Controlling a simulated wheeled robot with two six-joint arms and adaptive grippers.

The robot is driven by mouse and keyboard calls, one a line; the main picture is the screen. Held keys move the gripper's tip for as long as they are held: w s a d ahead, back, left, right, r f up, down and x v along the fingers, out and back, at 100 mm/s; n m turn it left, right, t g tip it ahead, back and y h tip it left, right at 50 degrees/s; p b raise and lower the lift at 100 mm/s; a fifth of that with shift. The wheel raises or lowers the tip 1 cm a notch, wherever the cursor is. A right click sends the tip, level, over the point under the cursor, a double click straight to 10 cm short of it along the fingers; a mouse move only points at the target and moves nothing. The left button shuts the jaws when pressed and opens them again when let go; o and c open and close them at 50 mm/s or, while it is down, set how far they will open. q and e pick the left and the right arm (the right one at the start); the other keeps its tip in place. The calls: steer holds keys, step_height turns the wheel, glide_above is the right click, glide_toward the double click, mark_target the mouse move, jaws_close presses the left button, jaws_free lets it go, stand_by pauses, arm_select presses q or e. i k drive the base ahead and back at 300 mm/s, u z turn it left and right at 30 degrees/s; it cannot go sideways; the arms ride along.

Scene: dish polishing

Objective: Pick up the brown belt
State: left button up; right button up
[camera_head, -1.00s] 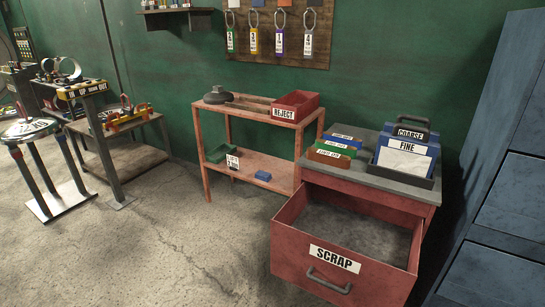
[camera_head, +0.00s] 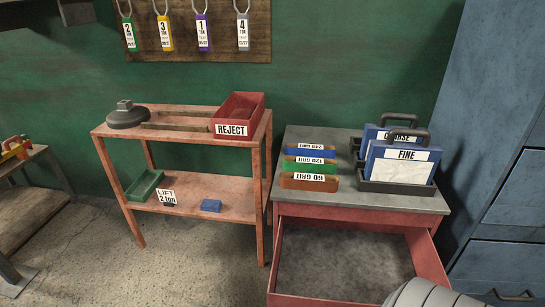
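The brown belt (camera_head: 308,186), labelled 60 GRIT, lies at the front of a row on the grey cabinet top (camera_head: 300,202). Directly behind it are the green 120 GRIT belt (camera_head: 318,168) and then the blue 240 GRIT belt (camera_head: 318,152). Nothing touches the brown belt from the front. Neither of my grippers can be made out. A grey rounded part at the bottom right edge looks like part of my arm, with no fingers showing.
The red drawer (camera_head: 432,252) stands open below the cabinet top. To the right of the belts are the blue FINE case (camera_head: 405,160) and the COARSE case (camera_head: 376,131). At left, an orange shelf (camera_head: 190,195) holds the red REJECT bin (camera_head: 240,112). A blue locker (camera_head: 510,150) stands at right.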

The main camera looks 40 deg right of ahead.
mark_target(312, 182)
steer(key=i, duration=2.45)
steer(key=z, duration=4.8)
